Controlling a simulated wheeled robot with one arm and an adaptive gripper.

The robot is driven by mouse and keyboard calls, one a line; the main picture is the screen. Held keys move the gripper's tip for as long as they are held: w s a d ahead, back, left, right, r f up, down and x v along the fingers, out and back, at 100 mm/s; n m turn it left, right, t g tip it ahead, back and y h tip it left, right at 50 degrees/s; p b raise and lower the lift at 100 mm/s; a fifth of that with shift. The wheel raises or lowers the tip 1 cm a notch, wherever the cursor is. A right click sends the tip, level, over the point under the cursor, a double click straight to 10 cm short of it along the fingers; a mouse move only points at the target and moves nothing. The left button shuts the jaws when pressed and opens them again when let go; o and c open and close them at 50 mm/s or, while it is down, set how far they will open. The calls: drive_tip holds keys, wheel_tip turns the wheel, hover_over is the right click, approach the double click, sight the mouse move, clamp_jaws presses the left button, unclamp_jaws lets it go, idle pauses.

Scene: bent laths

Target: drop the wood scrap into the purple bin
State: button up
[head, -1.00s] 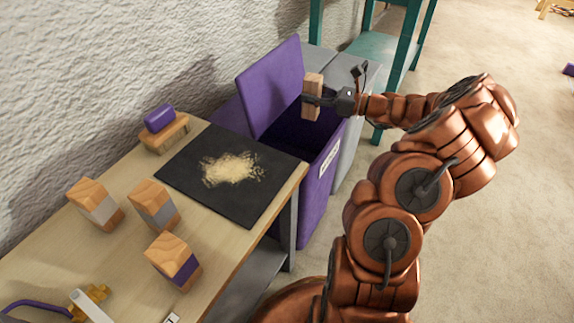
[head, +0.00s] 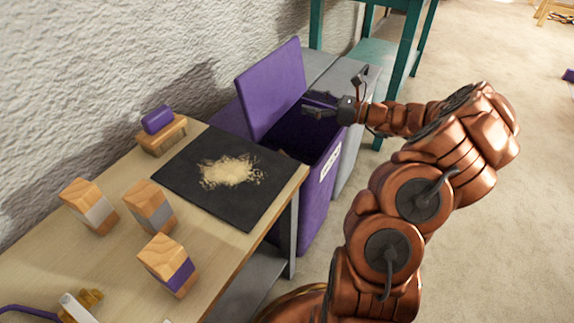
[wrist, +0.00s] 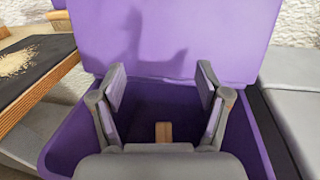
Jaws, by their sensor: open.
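The purple bin (head: 315,195) stands past the far end of the workbench with its lid (head: 272,88) raised against the wall side. My gripper (head: 318,104) is over the bin's opening, open and empty. In the wrist view the two fingers of my gripper (wrist: 161,85) are spread apart in front of the purple lid. The wood scrap (wrist: 163,132) shows between and below the fingers, inside the dark bin and apart from them. Its lower part is hidden by my gripper's body.
The workbench (head: 125,258) holds a black mat (head: 262,190) with sawdust, several wood blocks with grey or purple bands, and a brush with a purple handle (head: 158,119). A grey bin (head: 350,135) stands beside the purple one. A teal table (head: 385,50) is behind.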

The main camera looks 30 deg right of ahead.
drive_tip(key=v, duration=1.2)
idle(0.5)
drive_tip(key=s+a+r+n+g+p, duration=0.2)
drive_tip(key=a+r+n+g+p, duration=0.4)
drive_tip(key=a, duration=0.5)
drive_tip(key=s+a+r+n+g+p, duration=0.25)
drive_tip(key=a+r+n+p, duration=0.2)
drive_tip(key=a+r, duration=0.45)
drive_tip(key=s+a+r+n+g+p, duration=0.2)
drive_tip(key=a+r+n+g+p, duration=0.35)
drive_tip(key=a, duration=0.65)
drive_tip(key=s+a+r+n+g+h+p, duration=0.1)
drive_tip(key=s+a+r+n+h+p, duration=0.2)
drive_tip(key=s+p, duration=0.25)
drive_tip(key=s+a+r+n+g+h+p, duration=0.1)
drive_tip(key=s+a+r+n+h+p, duration=0.3)
drive_tip(key=s, duration=0.3)
drive_tip(key=s+d+r+n+h+p, duration=0.4)
drive_tip(key=s+d+r+n+p, duration=0.1)
drive_tip(key=s+p, duration=0.4)
drive_tip(key=shift+s+d+r+h+p, duration=0.3)
drive_tip(key=shift+d+r, duration=0.5)
drive_tip(key=shift+d, duration=0.25)
